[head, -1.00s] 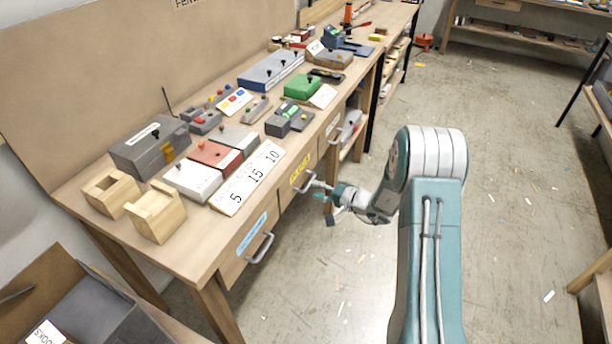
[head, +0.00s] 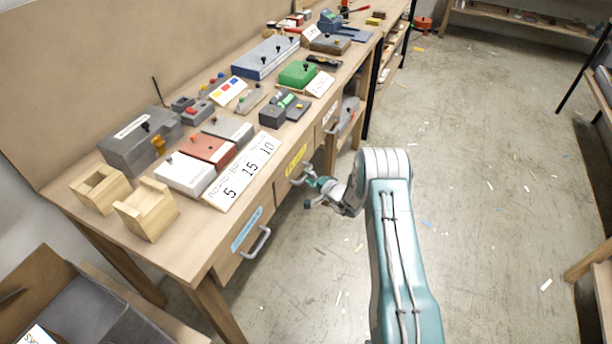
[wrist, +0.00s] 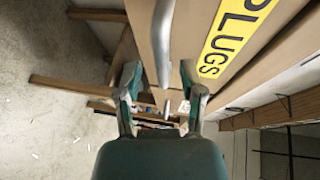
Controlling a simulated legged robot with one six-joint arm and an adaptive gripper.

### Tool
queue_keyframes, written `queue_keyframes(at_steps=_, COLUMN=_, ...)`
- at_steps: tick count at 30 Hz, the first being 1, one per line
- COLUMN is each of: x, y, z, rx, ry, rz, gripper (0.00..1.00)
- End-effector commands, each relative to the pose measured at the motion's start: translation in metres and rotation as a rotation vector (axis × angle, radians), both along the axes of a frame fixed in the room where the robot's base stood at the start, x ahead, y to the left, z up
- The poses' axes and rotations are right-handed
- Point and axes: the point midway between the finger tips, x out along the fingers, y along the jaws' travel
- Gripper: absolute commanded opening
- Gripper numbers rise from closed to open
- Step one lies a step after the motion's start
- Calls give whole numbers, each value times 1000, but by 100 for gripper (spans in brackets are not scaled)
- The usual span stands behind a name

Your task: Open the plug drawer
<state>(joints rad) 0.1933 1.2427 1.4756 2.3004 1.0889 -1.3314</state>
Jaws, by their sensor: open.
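The plug drawer (head: 289,179) is the middle drawer under the workbench top, with a yellow label (head: 296,160). Its front looks flush with the bench. The label reads PLUGS in the wrist view (wrist: 232,38). The drawer's grey bar handle (wrist: 163,45) runs down the middle of the wrist view, in line with the gap between my fingers. My gripper (wrist: 161,88) is open, with one finger on each side of that line. In the head view my gripper (head: 313,192) is at the handle; I cannot tell whether it touches.
A blue-labelled drawer (head: 240,246) with its own handle (head: 257,243) is nearer. Boxes and switches cover the workbench top (head: 200,235). An open cardboard box (head: 40,262) stands at lower left. The floor (head: 480,230) to the right is mostly clear, with small scraps.

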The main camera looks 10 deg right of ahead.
Motion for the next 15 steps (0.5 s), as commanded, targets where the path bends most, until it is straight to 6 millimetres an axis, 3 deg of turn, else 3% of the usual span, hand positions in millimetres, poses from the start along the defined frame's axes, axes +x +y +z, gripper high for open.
queue_keyframes(at_steps=6, x=14, y=9, z=-3, rx=1, ry=0, rz=0, gripper=51)
queue_keyframes(at_steps=14, x=15, y=9, z=-3, rx=1, ry=1, rz=0, gripper=51)
queue_keyframes(at_steps=15, x=15, y=9, z=-3, rx=1, ry=1, rz=0, gripper=33)
